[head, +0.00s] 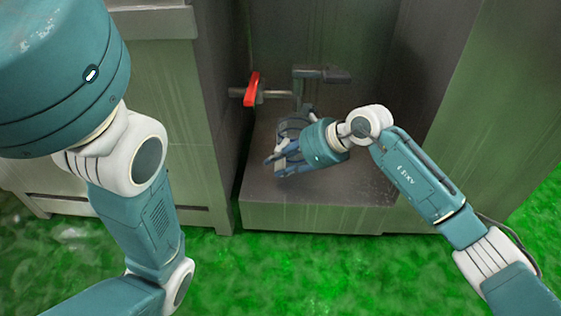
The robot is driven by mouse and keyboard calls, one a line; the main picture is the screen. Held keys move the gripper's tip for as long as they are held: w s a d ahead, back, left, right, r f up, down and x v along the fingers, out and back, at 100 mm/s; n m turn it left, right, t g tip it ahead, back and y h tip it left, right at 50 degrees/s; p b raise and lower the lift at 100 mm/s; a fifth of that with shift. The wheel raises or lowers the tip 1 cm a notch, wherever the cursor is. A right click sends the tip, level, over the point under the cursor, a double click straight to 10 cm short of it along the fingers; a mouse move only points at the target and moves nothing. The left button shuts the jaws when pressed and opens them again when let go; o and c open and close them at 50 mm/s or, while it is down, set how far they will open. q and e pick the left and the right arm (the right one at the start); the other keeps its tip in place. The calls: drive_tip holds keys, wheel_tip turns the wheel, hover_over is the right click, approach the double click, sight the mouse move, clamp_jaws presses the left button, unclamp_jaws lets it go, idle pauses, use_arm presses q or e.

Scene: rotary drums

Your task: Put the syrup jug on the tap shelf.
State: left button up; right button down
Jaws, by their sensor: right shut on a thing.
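The tap shelf (310,218) is a dark metal ledge in a recess, at the middle of the head view. My right gripper (281,160) is over the shelf, below the tap. It is shut on the syrup jug (291,126), of which only a dark, rounded part shows behind and above the fingers. The rest of the jug is hidden by the gripper. I cannot tell whether the jug's base touches the shelf. My left arm comes in from the left, and its gripper is outside the view.
A tap with a red lever (252,89) and a grey pipe (299,88) sticks out above the shelf. Metal walls stand on both sides of the recess, with a cabinet (185,100) at left. Bright green ground (300,265) lies in front.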

drive_tip(key=shift+f, duration=0.35)
drive_tip(key=c, duration=1.4)
unclamp_jaws()
drive_tip(key=shift+o, duration=0.2)
